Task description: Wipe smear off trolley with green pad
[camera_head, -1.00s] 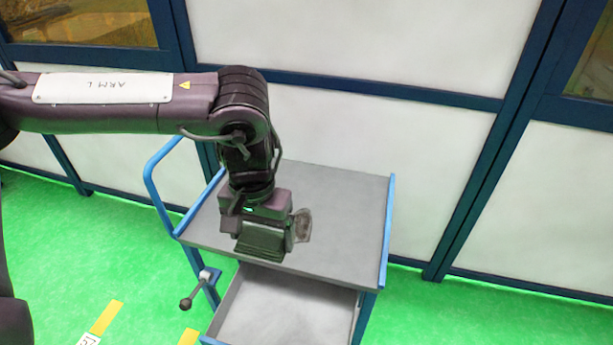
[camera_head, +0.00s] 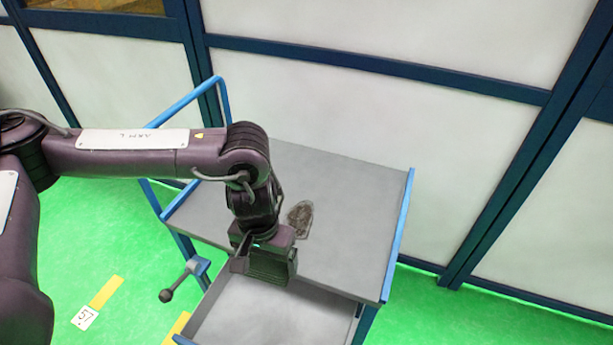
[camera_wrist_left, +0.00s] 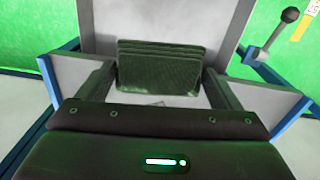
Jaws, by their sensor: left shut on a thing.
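The grey-topped trolley (camera_head: 345,245) with blue rails stands against the wall panels. A dark brownish smear (camera_head: 300,219) lies on its top, just right of my left wrist. My left gripper (camera_head: 262,262) is shut on the dark green pad (camera_head: 272,266), near the front edge of the top. In the left wrist view the pad (camera_wrist_left: 160,68) sits between the two fingers, with ridged layers along its upper side. I cannot tell whether the pad touches the trolley. My right gripper is in neither view.
An open drawer or lower tray (camera_head: 265,318) juts out below the front edge. A blue push handle (camera_head: 187,101) rises at the left, and a dark-knobbed lever (camera_head: 181,283) sticks out at the front left. The right part of the top is clear.

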